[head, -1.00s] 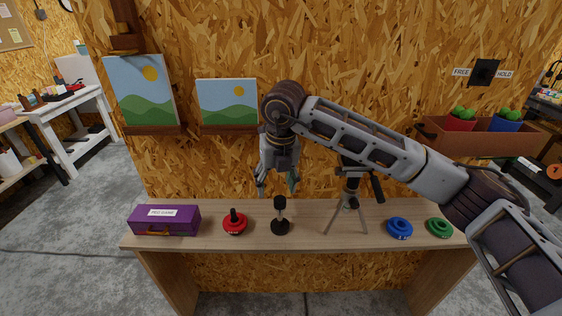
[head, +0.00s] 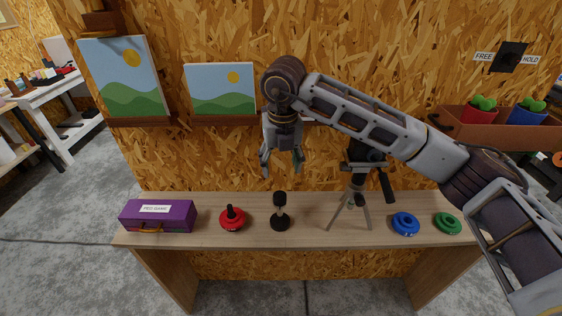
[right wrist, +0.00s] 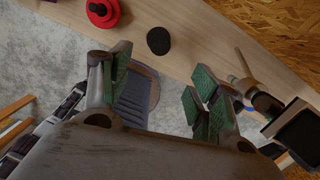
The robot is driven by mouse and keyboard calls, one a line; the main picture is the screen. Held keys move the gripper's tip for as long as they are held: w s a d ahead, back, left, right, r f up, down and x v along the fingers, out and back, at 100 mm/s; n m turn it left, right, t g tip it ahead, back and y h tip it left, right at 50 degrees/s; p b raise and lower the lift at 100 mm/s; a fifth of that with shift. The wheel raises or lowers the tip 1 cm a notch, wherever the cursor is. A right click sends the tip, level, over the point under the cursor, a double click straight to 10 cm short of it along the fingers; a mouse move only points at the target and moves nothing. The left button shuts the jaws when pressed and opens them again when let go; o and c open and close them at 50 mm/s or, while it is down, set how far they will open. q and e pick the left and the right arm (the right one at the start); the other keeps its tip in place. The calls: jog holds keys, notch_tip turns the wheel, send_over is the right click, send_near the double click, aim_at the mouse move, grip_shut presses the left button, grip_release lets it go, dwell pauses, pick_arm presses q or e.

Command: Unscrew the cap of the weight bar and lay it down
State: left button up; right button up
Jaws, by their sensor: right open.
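The weight bar (head: 280,212) stands upright on the plank bench (head: 310,238), with a dark round base, a pale shaft and a black cap (head: 280,198) on top. In the right wrist view the cap (right wrist: 158,41) shows from above as a black disc, hiding most of the bar. My right gripper (head: 282,168) points down above the cap with its fingers apart and empty, clear of it. The fingers also show in the right wrist view (right wrist: 160,95), with the cap beyond them. My left gripper is not in view.
Left of the bar are a red weight with a black knob (head: 232,218) and a purple peg game box (head: 158,216). A small tripod (head: 352,205) stands to the right, then blue (head: 405,223) and green (head: 447,223) rings. Bare bench lies between these things.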

aim_at(280, 195)
jog(key=f, duration=0.4)
jog(key=w+f+p, duration=0.1)
jog(key=f, duration=0.6)
jog(key=shift+w+a+f+p, duration=0.1)
jog(key=shift+w+f+p, duration=0.15)
jog(key=shift+f+p, duration=0.15)
jog(key=shift+f, duration=0.65)
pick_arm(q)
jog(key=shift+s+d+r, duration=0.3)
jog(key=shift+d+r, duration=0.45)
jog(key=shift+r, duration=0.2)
pick_arm(e)
jog(key=shift+w+f, duration=0.1)
jog(key=shift+f, duration=0.2)
jog(key=c, duration=1.1)
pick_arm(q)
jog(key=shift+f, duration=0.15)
